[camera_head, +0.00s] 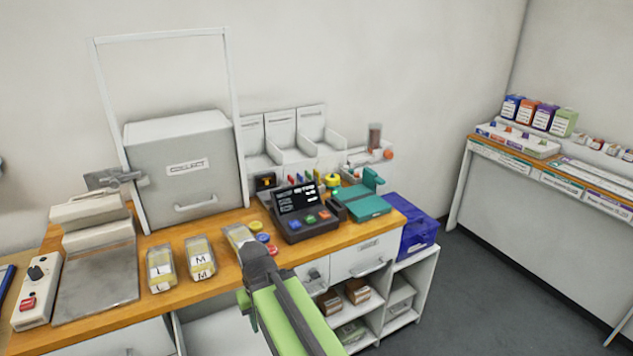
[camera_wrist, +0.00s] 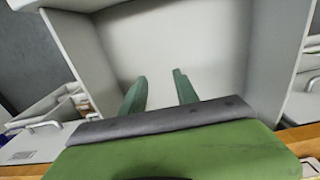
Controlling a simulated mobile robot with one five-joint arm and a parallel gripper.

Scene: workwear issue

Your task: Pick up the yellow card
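Several small coloured upright pieces stand at the back of the wooden counter, behind the dark keypad device. No yellow card shows in the wrist view. My gripper (camera_wrist: 160,90) is open there, its two green fingers apart with nothing between them, in front of a pale, empty-looking compartment. In the head view my green arm reaches up from the bottom to the counter's front edge; the fingertips cannot be made out there.
The keypad device (camera_head: 304,212) stands on the counter (camera_head: 222,278), with a teal device (camera_head: 362,203) to its right. Clear packs marked L (camera_head: 161,270) and M (camera_head: 201,259) lie left of my arm. A grey box labelled COLLECT (camera_head: 186,170) stands behind. Floor at right is clear.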

